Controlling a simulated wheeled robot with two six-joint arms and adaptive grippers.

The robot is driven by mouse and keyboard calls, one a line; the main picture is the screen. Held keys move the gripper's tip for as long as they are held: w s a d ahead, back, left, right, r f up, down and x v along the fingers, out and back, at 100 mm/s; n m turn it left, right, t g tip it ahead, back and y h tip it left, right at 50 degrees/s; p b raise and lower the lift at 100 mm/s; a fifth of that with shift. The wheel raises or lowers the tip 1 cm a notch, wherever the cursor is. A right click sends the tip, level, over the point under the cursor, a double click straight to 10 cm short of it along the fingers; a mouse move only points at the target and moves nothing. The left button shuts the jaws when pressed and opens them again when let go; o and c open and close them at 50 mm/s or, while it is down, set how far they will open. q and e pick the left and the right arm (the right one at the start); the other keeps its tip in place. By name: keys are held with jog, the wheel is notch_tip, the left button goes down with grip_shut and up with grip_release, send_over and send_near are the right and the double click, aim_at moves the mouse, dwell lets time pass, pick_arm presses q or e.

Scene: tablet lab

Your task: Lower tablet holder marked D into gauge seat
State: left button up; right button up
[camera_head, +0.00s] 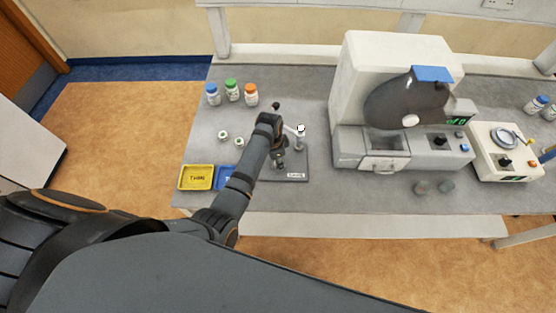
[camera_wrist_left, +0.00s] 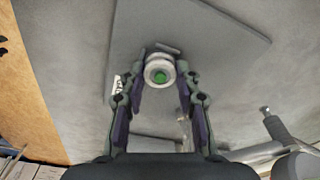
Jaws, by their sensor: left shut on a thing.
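My left gripper (camera_wrist_left: 161,76) is shut on a small round white tablet holder (camera_wrist_left: 151,62) with a green centre, seen from above in the wrist view. No letter can be read on it. In the head view my left gripper (camera_head: 280,158) is over the gauge's flat grey base (camera_head: 298,171), and the holder cannot be made out there. The base also shows as a grey plate (camera_wrist_left: 225,35) beneath the holder in the wrist view. The seat itself is hidden, so I cannot tell whether the holder touches it. My right gripper is in neither view.
Two small white holders (camera_head: 224,135) stand left of my arm. Capped bottles (camera_head: 232,91) stand behind them. A yellow tray (camera_head: 196,188) and a partly hidden blue tray (camera_head: 222,184) lie at the front. A large white machine (camera_head: 350,75) stands to the right.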

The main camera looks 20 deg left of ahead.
pick_arm(q)
jog(key=o, duration=1)
jog(key=shift+o, duration=0.2)
jog(key=shift+r, duration=0.15)
notch_tip(320, 180, up, 12)
jog(key=a, duration=0.1)
jog(key=shift+s, duration=0.45)
jog(key=shift+f, duration=0.25)
